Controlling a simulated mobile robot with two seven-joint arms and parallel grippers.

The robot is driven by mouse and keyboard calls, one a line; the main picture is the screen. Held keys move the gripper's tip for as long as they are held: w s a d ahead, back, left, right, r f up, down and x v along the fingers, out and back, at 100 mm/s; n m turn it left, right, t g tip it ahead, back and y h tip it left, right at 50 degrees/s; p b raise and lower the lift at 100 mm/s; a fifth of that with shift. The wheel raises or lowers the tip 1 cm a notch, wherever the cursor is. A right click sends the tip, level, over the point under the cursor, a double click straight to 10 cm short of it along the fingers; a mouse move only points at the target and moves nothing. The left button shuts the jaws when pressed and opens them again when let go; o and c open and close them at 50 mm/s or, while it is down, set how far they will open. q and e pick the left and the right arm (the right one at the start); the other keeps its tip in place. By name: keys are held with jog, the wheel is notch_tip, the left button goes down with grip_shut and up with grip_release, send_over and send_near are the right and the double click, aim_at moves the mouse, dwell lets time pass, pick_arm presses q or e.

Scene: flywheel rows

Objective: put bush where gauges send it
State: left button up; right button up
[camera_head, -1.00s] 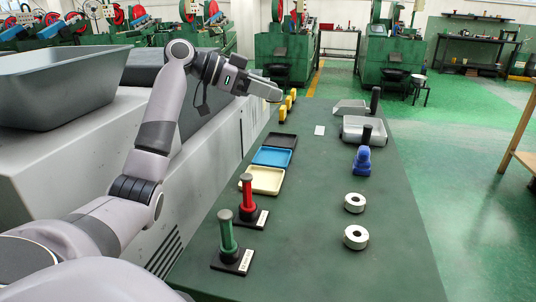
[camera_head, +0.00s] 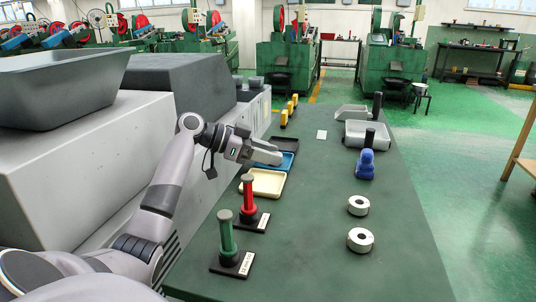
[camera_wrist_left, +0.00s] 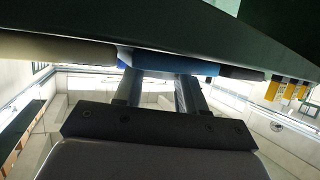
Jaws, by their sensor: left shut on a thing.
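My left gripper (camera_head: 272,157) is over the blue tray (camera_head: 287,168). In the left wrist view the fingers (camera_wrist_left: 160,78) point at the blue tray's edge (camera_wrist_left: 160,61). The green-handled gauge (camera_head: 227,234) and the red-handled gauge (camera_head: 248,197) stand upright on labelled black bases at the near left. The cream tray (camera_head: 264,192) is nearer than the blue tray, the black tray (camera_head: 285,141) farther. My right gripper is not in view.
Two pale rings (camera_head: 358,205) (camera_head: 360,240) lie at the right of the green table. Yellow blocks (camera_head: 284,118) line the far left edge. The middle is clear.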

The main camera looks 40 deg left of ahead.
pick_arm(q)
jog(key=o, duration=0.9)
jog(key=shift+c, duration=0.2)
jog(key=shift+s+a+r, duration=0.1)
jog(key=shift+r, duration=0.05)
jog(key=v, duration=0.7)
jog(key=shift+s, duration=0.1)
